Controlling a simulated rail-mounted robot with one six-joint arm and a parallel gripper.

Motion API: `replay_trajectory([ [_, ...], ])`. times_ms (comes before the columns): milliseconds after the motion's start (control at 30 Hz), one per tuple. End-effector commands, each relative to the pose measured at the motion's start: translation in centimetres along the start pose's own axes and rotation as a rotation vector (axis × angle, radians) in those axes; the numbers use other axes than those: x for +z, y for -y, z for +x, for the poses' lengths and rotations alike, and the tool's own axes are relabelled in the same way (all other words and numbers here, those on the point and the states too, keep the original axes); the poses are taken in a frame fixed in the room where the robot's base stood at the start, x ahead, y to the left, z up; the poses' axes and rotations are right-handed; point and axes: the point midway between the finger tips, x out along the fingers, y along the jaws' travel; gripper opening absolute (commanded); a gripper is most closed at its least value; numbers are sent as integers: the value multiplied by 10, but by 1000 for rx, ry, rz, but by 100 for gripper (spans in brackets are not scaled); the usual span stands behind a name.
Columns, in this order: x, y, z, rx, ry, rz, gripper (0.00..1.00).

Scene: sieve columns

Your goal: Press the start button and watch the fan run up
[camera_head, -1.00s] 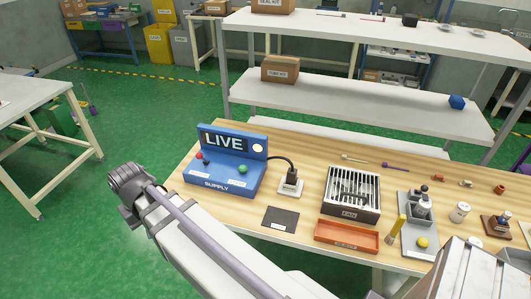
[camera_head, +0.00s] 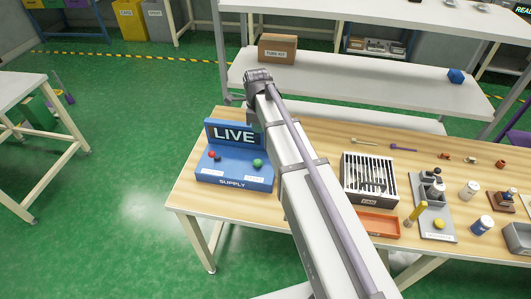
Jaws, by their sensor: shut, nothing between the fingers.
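The blue supply box (camera_head: 233,185) stands at the left end of the wooden bench. Its back panel (camera_head: 233,134) reads LIVE. A green button (camera_head: 257,163) is on the right of its sloped top, with a white label below too small to read surely. A red knob (camera_head: 212,154) and a small black part are on the left. The fan (camera_head: 368,180) is a box with a slatted grille, right of my arm; whether it turns cannot be told. My arm crosses the bench between box and fan, hiding the panel's right end. My gripper is not visible.
An orange tray (camera_head: 379,224) lies in front of the fan. Shelves (camera_head: 340,84) rise behind the bench. Open floor lies to the left.

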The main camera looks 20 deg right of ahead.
Motion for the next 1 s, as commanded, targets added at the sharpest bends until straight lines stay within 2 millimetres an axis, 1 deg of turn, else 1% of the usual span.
replay_trajectory([
  [233,0,0,2,0,0,-2,0],
  [367,0,0,12,0,0,-3,0],
  [467,0,0,28,0,0,-3,0],
  [700,0,0,82,0,0,-4,0],
  [900,0,0,124,0,0,-4,0],
  [1000,0,0,137,0,0,-4,0],
])
